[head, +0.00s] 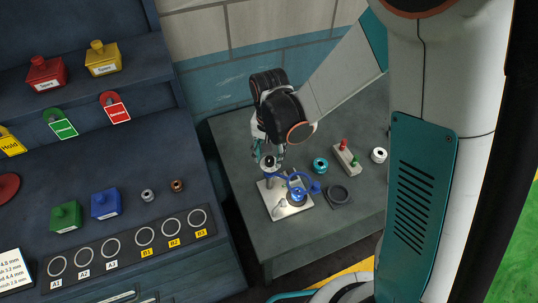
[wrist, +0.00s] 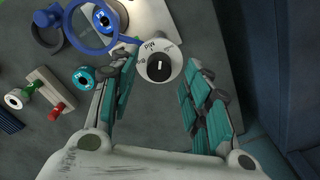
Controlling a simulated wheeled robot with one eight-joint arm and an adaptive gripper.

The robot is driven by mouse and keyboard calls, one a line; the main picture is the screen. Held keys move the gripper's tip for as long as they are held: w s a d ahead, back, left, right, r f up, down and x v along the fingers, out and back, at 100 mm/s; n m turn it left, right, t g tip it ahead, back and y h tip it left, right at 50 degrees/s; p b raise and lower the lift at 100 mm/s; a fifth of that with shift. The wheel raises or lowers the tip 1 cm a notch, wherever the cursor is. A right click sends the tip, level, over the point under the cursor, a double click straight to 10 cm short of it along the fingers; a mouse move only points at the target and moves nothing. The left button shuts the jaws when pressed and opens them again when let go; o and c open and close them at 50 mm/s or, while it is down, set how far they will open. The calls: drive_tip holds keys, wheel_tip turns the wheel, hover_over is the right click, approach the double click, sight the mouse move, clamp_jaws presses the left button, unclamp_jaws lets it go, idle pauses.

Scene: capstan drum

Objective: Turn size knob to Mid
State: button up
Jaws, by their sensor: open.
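The size knob (wrist: 160,68) is a black round cap with a white line, on a pale round dial (wrist: 152,48) with small labels around it. The labels are too small and turned to read surely, and I cannot tell which one the line marks. In the wrist view my gripper (wrist: 163,64) is open, with one teal-padded finger on each side of the dial and a gap to the knob. In the head view my gripper (head: 268,153) points down over the back left part of a pale plate (head: 292,209), partly hiding the knob there.
A blue ring on an arm (wrist: 92,26) is close by the dial and left finger. A teal spool (head: 320,165), a white spool (head: 379,155), a block with red and green pegs (head: 346,159) and a dark square holder (head: 339,195) stand to the right. A dark labelled console (head: 100,170) is left.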

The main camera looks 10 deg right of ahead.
drive_tip(key=shift+f, duration=0.75)
drive_tip(key=shift+c, duration=0.5)
clamp_jaws()
drive_tip(key=shift+n+b, duration=0.3)
drive_tip(key=shift+b, duration=0.05)
drive_tip(key=shift+f+n+b, duration=0.1)
drive_tip(key=shift+n+b, duration=0.6)
drive_tip(key=shift+n, duration=0.2)
drive_tip(key=shift+n+b, duration=0.95)
drive_tip(key=shift+n, duration=0.95)
